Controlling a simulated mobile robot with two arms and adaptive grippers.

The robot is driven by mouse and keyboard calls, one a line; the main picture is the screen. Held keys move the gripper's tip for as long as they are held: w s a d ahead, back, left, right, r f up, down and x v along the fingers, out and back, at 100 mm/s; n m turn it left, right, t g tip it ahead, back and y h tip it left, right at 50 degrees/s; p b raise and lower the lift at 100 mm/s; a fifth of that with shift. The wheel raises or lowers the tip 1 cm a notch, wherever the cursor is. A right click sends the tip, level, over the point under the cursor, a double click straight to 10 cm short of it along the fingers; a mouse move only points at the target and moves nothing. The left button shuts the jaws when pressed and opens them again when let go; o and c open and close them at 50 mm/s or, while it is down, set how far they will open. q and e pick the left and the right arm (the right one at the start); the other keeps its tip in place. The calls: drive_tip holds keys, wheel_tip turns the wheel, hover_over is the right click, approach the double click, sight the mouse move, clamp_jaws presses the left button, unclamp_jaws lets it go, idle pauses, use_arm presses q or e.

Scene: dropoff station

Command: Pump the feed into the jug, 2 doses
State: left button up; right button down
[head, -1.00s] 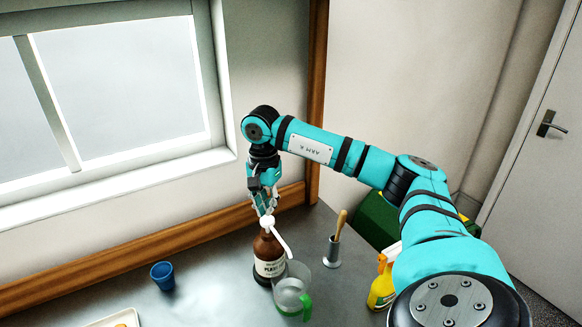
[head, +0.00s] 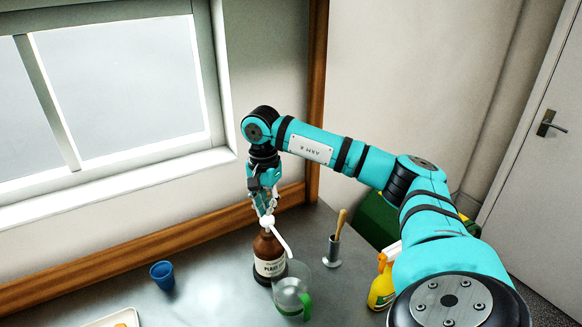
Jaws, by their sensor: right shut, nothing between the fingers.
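The feed bottle (head: 269,262) is brown with a pale label and stands upright on the grey table. Its white pump head (head: 267,221) has a spout that slants down to the right, toward the jug. The clear jug (head: 288,291) with a green handle stands just right of and in front of the bottle. My right gripper (head: 265,212) points down directly over the pump head, shut with nothing between its fingers. It appears to be at or touching the top of the pump; I cannot tell contact for sure. My left gripper is out of view.
A blue cup (head: 162,275) stands to the left. A metal holder (head: 332,252) with a wooden-handled tool and a yellow spray bottle (head: 381,287) stand to the right. A pale tray (head: 97,322) is at the lower left edge. The window wall is close behind.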

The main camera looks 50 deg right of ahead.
sight(267, 219)
drive_tip(key=shift+s+f+b, duration=0.1)
drive_tip(key=shift+f+b, duration=1.1)
drive_tip(key=shift+f, duration=0.7)
drive_tip(key=shift+r+p, duration=1.45)
drive_tip(key=shift+r, duration=0.55)
drive_tip(key=shift+f, duration=0.15)
